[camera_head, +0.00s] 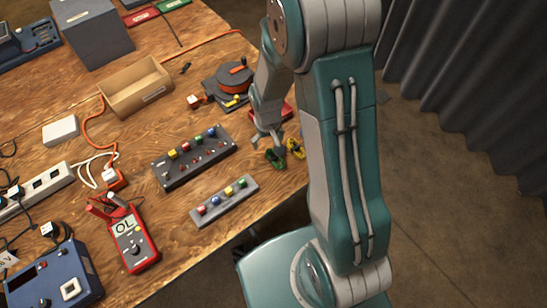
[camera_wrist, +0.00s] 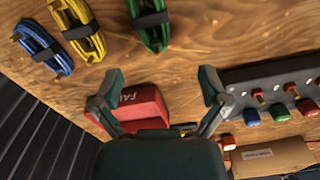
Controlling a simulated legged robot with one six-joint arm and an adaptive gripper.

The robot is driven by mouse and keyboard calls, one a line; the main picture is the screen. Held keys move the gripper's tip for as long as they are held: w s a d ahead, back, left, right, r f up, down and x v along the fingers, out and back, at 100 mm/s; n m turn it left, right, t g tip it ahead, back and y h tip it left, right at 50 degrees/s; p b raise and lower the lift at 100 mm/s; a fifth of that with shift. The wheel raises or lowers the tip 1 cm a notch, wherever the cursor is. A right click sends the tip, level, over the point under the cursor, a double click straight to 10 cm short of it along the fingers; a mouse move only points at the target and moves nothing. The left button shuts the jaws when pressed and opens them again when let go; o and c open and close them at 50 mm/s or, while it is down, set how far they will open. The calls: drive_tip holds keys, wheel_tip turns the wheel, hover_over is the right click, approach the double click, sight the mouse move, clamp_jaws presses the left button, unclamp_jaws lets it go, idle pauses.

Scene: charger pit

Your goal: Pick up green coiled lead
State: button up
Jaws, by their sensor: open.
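The green coiled lead (camera_head: 275,157) lies on the wooden table near its right edge, just beyond my gripper (camera_head: 268,138). In the wrist view the green coiled lead (camera_wrist: 152,28) is at the top middle, bound with a dark band. My gripper (camera_wrist: 157,80) is open, with its two fingers spread and nothing between them. The lead appears ahead of the fingertips and apart from them. A yellow coiled lead (camera_wrist: 80,28) lies beside it to the left in the wrist view, and it also shows in the head view (camera_head: 296,148).
A blue coiled lead (camera_wrist: 42,48) lies beyond the yellow one. A red box (camera_wrist: 142,106) sits near my gripper. A dark panel with coloured knobs (camera_head: 194,158) and a grey strip with coloured plugs (camera_head: 225,200) stand to the left. The table ends close to the leads.

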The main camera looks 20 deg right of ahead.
sight(269, 148)
wheel_tip(269, 148, down, 4)
drive_tip(key=shift+r, duration=0.1)
drive_tip(key=shift+d+f, duration=0.2)
drive_tip(key=shift+f, duration=0.2)
drive_tip(key=shift+a, duration=0.15)
drive_tip(key=c, duration=1.3)
